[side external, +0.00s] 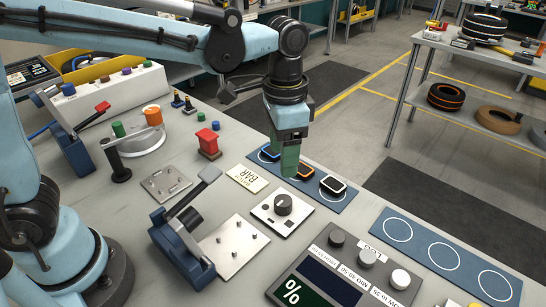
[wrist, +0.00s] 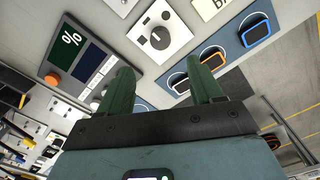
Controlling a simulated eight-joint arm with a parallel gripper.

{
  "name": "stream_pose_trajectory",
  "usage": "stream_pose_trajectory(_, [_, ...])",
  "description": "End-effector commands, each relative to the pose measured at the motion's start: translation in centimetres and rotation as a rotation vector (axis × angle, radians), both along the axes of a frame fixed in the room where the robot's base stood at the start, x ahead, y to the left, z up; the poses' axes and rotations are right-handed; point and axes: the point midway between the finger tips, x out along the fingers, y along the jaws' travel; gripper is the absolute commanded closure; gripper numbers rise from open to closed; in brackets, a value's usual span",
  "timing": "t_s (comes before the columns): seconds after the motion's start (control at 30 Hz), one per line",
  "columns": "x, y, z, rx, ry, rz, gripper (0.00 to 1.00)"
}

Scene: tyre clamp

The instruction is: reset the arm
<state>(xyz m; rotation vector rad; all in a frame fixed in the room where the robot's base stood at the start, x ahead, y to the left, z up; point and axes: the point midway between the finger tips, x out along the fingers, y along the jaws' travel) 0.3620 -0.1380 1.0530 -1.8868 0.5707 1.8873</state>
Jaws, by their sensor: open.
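My gripper (side external: 289,165) hangs pointing down above the table, at the far side of the knob plate and in front of the blue mat (side external: 333,204). In the wrist view its two green fingers (wrist: 160,88) stand apart with nothing between them. In the side view the fingers overlap, and they partly hide the mat and the small devices on it. An orange-rimmed device (side external: 304,172) and a white-rimmed device (side external: 333,186) sit on the mat to the right of the fingers. A blue-rimmed device (side external: 268,154) sits to their left.
A knob plate (side external: 282,212) lies just below my gripper. A blue lever clamp (side external: 182,243) and metal plate (side external: 231,246) stand front left. A red button block (side external: 208,143) is at left. A display panel (side external: 340,275) and an empty ringed mat (side external: 445,257) lie right.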

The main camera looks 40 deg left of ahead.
Motion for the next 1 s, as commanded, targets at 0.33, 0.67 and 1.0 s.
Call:
stream_pose_trajectory(0.33, [-0.1,0.2,0.1,-0.002,-0.005,0.005,0.35])
stream_pose_trajectory(0.67, [-2.2,5.4,1.4,-0.066,-0.187,0.192,0.35])
stream_pose_trajectory(1.0, [-5.7,11.4,0.8,-0.147,-0.461,0.45,0.35])
